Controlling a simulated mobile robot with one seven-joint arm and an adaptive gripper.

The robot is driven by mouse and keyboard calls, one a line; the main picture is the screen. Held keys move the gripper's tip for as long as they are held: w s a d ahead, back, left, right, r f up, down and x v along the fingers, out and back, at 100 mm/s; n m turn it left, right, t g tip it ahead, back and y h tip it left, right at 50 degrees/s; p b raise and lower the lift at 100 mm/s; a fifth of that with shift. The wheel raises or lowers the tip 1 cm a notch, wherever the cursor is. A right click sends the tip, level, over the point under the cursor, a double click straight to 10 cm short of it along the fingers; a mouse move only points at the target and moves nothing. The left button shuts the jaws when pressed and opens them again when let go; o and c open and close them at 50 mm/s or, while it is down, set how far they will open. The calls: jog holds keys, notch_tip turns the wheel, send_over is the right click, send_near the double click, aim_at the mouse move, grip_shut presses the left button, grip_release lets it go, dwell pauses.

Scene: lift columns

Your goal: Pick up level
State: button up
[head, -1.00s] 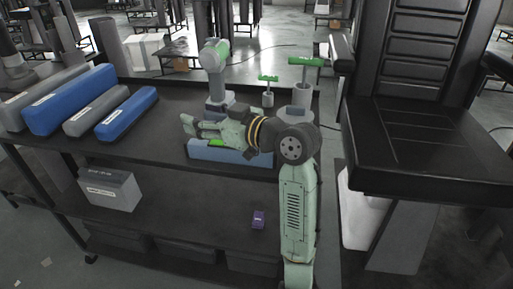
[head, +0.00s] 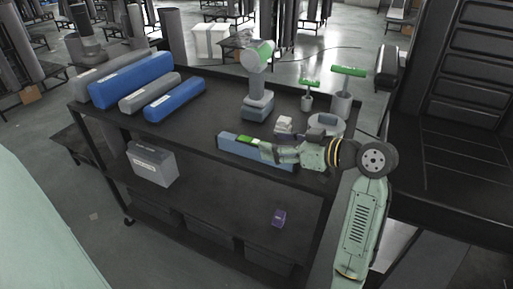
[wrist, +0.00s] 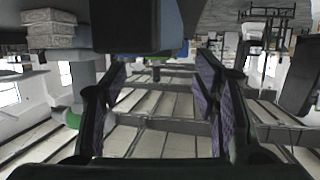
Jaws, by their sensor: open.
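The level appears to be the long blue bar (head: 234,147) with a green part near its top, lying along the front edge of the cart's upper shelf in the head view. My gripper (head: 268,151) is over the bar's right half and hides part of it. Whether they touch cannot be told. In the wrist view my gripper (wrist: 160,78) is open, its purple-padded fingers spread with nothing held between them. A dark block fills the top middle of that view; I cannot tell what it is.
Blue and grey rolls (head: 130,80) lie on the cart's upper left. A grey-green power tool (head: 258,80) stands behind the bar, with green-handled tools in holders (head: 341,100) to its right.

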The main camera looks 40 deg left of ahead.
aim_at(256, 142)
jog(key=x, duration=0.1)
jog(key=p+x, duration=0.1)
jog(key=x, duration=0.1)
jog(key=p+x, duration=0.1)
jog(key=shift+s+a+f, duration=0.1)
jog(key=shift+s+a, duration=0.05)
jog(key=shift+s, duration=0.1)
jog(key=shift+a+f, duration=0.25)
jog(key=shift+a, duration=0.15)
jog(key=shift+c, duration=0.6)
grip_shut()
